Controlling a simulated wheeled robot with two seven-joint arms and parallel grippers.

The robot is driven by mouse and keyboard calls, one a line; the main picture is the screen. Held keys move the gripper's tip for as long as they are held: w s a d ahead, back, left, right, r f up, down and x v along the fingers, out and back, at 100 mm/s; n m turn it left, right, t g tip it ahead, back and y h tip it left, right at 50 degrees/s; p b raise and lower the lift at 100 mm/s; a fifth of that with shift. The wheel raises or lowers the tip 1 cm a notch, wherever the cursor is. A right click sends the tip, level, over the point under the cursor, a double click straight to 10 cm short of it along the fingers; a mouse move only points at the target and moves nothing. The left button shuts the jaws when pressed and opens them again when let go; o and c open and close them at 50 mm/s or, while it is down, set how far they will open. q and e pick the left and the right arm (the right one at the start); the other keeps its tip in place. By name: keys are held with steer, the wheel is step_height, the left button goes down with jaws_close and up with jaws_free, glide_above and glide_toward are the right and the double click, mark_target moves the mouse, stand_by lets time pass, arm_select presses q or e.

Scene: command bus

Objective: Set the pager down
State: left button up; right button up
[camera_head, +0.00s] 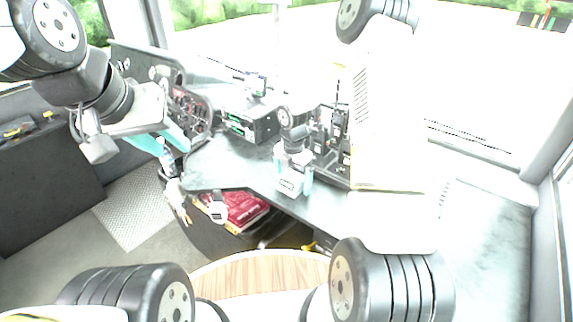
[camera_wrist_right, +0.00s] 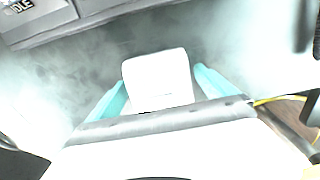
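My right gripper (camera_head: 292,182) is over the grey dashboard top (camera_head: 345,210) in the middle of the head view. In the right wrist view its two teal fingertips (camera_wrist_right: 160,78) flank a pale, blank, rounded block (camera_wrist_right: 156,80), which looks like the pager. The fingers appear closed on its sides. In the head view the block is mostly hidden by the gripper, and I cannot tell whether it touches the surface. My left gripper (camera_head: 172,143) is at the left, by the instrument panel, with teal fingers partly showing. I see nothing clearly held in it.
A black radio unit (camera_head: 250,122) and upright devices (camera_head: 328,135) stand behind my right gripper. Red books (camera_head: 238,208) lie on a shelf below the dashboard edge. The grey surface at the front right is clear.

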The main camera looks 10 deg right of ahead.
step_height(320, 180, up, 12)
steer(key=r, duration=0.1)
step_height(320, 180, up, 7)
steer(key=m+t, duration=0.1)
steer(key=m, duration=0.4)
glide_above(293, 176)
steer(key=s+d, duration=0.1)
steer(key=s, duration=0.2)
steer(key=s+r+m+t+y, duration=0.1)
steer(key=s+r+m+t, duration=0.1)
steer(key=s+r+m, duration=0.5)
steer(key=s+d+r+m+t+y, duration=0.1)
steer(key=s+r+m+t, duration=0.2)
steer(key=s+m, duration=1.1)
step_height(293, 176, up, 4)
steer(key=shift+s+d+f, duration=0.1)
steer(key=shift+s+d, duration=0.15)
steer(key=shift+s, duration=0.05)
